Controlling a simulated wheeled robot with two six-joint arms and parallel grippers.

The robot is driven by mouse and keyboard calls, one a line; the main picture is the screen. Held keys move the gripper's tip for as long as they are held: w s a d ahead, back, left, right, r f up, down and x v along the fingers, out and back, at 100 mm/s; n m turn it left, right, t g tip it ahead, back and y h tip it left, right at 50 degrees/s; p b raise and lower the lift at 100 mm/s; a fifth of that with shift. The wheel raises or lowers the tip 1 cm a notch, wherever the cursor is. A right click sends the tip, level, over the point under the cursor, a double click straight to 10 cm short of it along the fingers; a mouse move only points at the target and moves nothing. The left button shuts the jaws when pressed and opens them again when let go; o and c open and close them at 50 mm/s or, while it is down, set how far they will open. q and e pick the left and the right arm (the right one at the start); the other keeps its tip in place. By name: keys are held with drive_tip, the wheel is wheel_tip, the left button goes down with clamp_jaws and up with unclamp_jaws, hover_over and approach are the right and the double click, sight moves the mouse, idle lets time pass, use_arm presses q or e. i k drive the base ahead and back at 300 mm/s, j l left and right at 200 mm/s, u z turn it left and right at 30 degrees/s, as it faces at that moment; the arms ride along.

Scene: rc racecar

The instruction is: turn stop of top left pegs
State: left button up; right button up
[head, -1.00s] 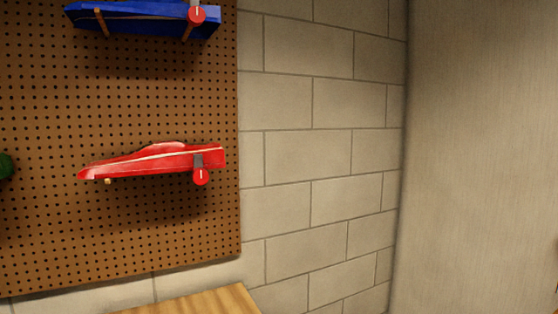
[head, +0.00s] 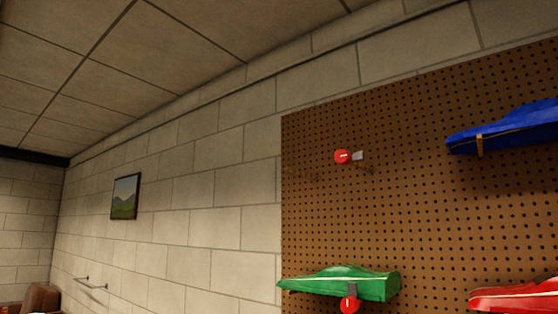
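The pegboard (head: 420,205) fills the right side of the head view. At its top left a red round stop (head: 342,156) with a grey tab sits by itself, its tab pointing right. Small pegs show faintly beside and below it, with no car on them. Lower down, a green car (head: 345,281) rests on the board with a red stop (head: 349,304) hanging below it. A blue car (head: 508,127) rests on a wooden peg (head: 480,145) at the upper right. Neither of my grippers is in view.
A red car (head: 520,297) is cut off at the bottom right. A small framed picture (head: 126,197) hangs on the block wall (head: 215,215) to the left. A thin rail (head: 91,284) and a brown chair (head: 42,298) show at the far lower left.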

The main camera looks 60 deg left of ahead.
sight(342, 156)
drive_tip(key=u, duration=1.6)
